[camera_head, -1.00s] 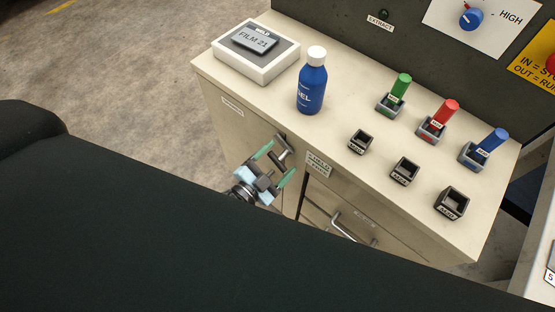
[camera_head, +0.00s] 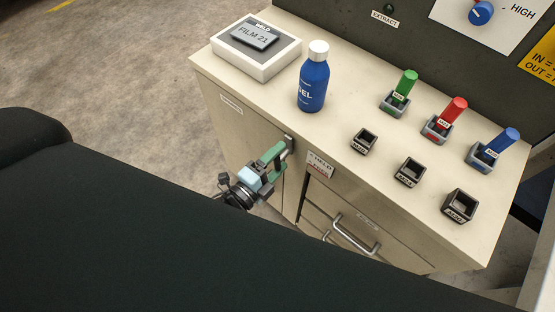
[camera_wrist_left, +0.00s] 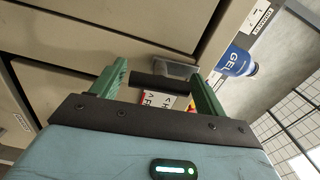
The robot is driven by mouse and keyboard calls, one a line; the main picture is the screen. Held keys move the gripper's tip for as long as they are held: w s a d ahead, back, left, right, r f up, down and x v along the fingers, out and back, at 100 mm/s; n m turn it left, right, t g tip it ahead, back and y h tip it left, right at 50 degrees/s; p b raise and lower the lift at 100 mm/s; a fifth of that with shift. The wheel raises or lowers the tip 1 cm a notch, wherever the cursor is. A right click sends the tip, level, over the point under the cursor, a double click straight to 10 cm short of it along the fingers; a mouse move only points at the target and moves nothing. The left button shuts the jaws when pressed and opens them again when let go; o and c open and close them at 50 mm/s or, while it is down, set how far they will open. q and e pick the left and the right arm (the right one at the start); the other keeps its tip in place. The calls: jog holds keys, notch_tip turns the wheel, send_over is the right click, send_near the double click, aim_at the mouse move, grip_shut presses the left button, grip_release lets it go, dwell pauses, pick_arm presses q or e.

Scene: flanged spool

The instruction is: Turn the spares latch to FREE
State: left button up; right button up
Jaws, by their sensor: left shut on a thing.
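A small label (camera_head: 320,164) with HELD and a red line below is right of the latch. My right gripper is not in view.
A blue GEL bottle (camera_head: 313,78) and a FILM 21 box (camera_head: 256,48) stand on the cabinet top (camera_head: 345,95). Green, red and blue pegs stand in holders at the right, with empty dark sockets in front. A drawer handle (camera_head: 355,235) sticks out below right.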

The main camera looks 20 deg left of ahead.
pick_arm(q)
jog(key=shift+m, duration=0.7)
jog(key=o, duration=0.9)
jog(key=shift+s, duration=0.1)
jog(key=b+v, duration=0.1)
jog(key=v, duration=0.6)
jog(key=shift+s+a, duration=0.15)
jog(key=shift+s, duration=0.15)
